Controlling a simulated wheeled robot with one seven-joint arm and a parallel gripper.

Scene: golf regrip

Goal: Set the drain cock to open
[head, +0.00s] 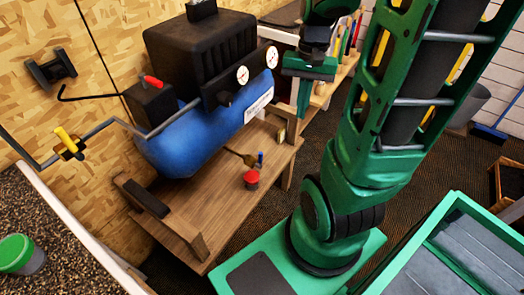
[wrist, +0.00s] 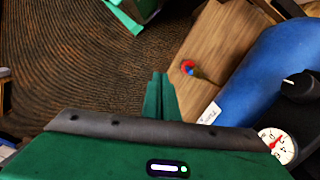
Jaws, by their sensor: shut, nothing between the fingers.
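The blue compressor tank (head: 190,135) lies on a wooden bench. A small brass fitting (head: 240,155) with a blue lever (head: 261,159) sticks out low at the tank's front; it looks like the drain cock. In the wrist view the blue lever (wrist: 190,71) shows beside a red-topped tin, small and partly overlapped, so its setting is hard to tell. My gripper (head: 303,115) is shut and empty, fingers pointing down, to the right of the tank and apart from the cock. In the wrist view my fingertips (wrist: 158,78) are left of and below the cock.
The red-topped tin (head: 251,179) stands on the bench (head: 215,215) close to the cock. Gauges (head: 243,75) and a black motor cover (head: 200,48) sit above the tank. A pipe with a yellow-handled valve (head: 68,143) runs left. Open floor (wrist: 90,60) lies beside the bench.

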